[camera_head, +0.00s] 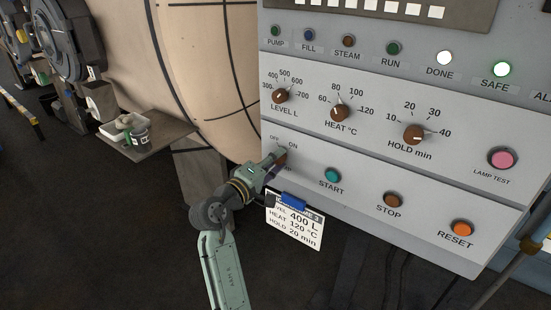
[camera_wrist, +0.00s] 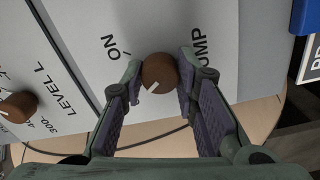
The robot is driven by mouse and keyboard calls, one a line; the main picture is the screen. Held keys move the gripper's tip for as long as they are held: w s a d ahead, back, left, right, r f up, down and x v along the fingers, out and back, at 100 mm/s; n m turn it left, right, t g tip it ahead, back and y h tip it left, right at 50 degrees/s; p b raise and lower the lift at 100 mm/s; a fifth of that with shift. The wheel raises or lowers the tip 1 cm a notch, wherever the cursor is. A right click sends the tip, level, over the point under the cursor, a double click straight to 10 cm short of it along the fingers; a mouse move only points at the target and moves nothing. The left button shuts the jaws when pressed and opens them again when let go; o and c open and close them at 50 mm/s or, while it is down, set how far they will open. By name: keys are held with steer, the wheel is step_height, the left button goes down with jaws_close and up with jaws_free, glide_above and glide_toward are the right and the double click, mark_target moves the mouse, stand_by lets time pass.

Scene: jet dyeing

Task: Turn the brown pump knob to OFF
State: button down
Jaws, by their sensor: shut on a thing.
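The brown pump knob (camera_wrist: 160,70) sits between the two fingertips of my gripper (camera_wrist: 161,66) in the wrist view. The fingers are shut on it, one on each side. Its white pointer line slants to the lower left in that view, away from the ON label (camera_wrist: 116,46). The OFF label is hidden there behind a finger, but the head view shows OFF (camera_head: 274,138) left of ON. My gripper (camera_head: 277,160) covers most of the knob in the head view.
The START button (camera_head: 332,175) is right of the pump knob, and the LEVEL knob (camera_head: 280,96) is above it. A recipe card (camera_head: 294,222) with a blue clip hangs just below my gripper.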

steer(key=c, duration=1.2)
jaws_free()
steer(key=shift+c, duration=0.2)
steer(key=v, duration=1.2)
